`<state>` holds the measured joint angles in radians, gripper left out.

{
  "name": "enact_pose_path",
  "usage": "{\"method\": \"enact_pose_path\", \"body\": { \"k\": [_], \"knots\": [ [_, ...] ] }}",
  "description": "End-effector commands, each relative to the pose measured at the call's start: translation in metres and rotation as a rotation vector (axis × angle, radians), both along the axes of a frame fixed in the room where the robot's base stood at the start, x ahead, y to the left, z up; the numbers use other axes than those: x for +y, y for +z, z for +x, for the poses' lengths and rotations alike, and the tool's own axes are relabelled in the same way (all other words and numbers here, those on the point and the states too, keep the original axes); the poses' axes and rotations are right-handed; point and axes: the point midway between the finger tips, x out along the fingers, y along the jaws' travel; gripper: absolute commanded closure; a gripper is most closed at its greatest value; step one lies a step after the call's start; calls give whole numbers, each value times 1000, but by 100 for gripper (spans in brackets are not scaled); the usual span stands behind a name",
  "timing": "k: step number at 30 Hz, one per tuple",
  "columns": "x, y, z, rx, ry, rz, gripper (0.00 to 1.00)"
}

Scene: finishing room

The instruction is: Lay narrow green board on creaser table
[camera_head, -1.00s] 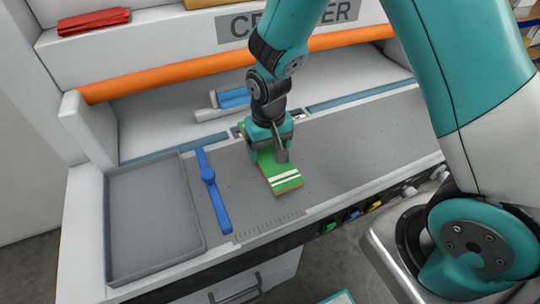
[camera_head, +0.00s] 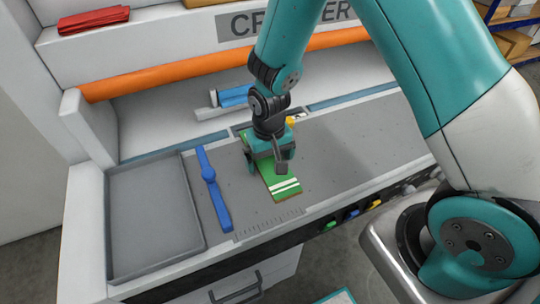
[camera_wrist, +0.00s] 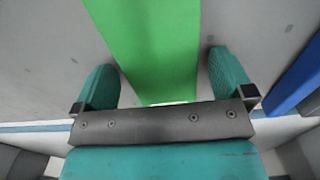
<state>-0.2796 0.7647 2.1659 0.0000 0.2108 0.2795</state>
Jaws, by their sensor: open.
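The narrow green board (camera_head: 284,186) has white stripes near its front end and lies on the grey top of the creaser table (camera_head: 350,140). In the wrist view the board (camera_wrist: 155,45) runs between my two teal fingers, with a gap on each side. My gripper (camera_head: 267,164) points down over the board's middle and is open around it, touching neither edge that I can see. My gripper and wrist hide part of the board in the head view.
A blue bar (camera_head: 213,188) lies left of the board, and an empty grey tray (camera_head: 157,268) is farther left. An orange roller (camera_head: 165,76) spans the back. The table top right of the board is clear.

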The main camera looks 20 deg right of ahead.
Motion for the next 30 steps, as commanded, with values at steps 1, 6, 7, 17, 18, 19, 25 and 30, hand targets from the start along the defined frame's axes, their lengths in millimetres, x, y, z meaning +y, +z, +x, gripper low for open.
{"method": "enact_pose_path", "body": {
  "k": [1, 6, 7, 17, 18, 19, 25, 30],
  "knots": [
    [0, 1, 0, 0, 0, 0, 1],
    [0, 14, 1, -4, 0, 1, 1],
    [0, 19, 1, -5, 0, 1, 1],
    [0, 90, 1, -6, 0, 2, 1],
    [0, 97, 1, -5, 0, 2, 1],
    [0, 102, 1, -6, 0, 2, 1],
    [1, 124, -2, -3, 7, 7, 1],
    [14, 167, -36, -23, 125, 97, 1]
  ]
}}
